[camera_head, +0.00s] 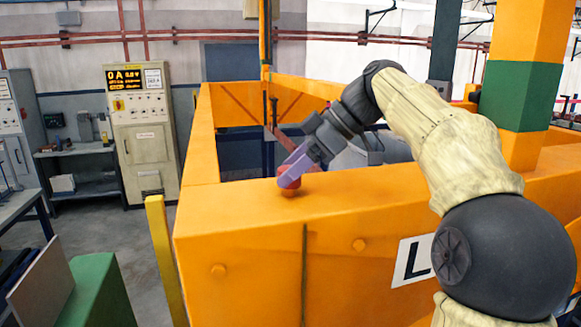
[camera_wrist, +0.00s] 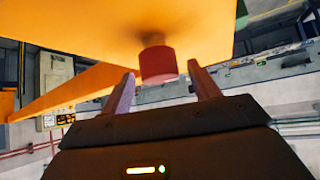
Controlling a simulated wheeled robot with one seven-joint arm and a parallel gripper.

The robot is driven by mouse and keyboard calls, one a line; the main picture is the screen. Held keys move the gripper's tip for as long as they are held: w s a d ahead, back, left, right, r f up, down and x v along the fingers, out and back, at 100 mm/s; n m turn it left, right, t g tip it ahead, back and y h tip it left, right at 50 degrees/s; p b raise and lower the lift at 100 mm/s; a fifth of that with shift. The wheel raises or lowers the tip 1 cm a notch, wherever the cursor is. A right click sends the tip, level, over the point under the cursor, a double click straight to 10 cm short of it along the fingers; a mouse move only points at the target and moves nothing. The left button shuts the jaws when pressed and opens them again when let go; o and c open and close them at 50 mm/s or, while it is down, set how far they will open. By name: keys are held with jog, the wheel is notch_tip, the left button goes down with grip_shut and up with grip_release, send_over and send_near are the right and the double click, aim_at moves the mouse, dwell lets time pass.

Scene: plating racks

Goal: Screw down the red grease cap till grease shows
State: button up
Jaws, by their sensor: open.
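The red grease cap (camera_head: 289,178) stands on the top face of the orange beam (camera_head: 240,207), near its left end. In the wrist view the red cap (camera_wrist: 158,64) sits on a small orange-brown stem against the orange surface, which shows dark smudges around the stem. My gripper (camera_head: 288,180) is at the cap, and its purple finger hides part of it in the head view. In the wrist view my gripper (camera_wrist: 158,80) is open, with one finger on each side of the cap and a visible gap to both. I cannot see any grease at the cap.
An orange post with a green band (camera_head: 522,95) rises at the right. A thin orange upright (camera_head: 265,60) stands behind the beam. A yellow post (camera_head: 164,255) and a green block (camera_head: 97,290) are at the left. A grey-beige control cabinet (camera_head: 145,160) stands farther back.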

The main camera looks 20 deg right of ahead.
jog(key=shift+a+f, duration=0.2)
jog(key=c, duration=1)
jog(key=shift+f+m+t+b, duration=0.15)
jog(key=shift+m+t+b, duration=0.25)
jog(key=shift+b, duration=0.35)
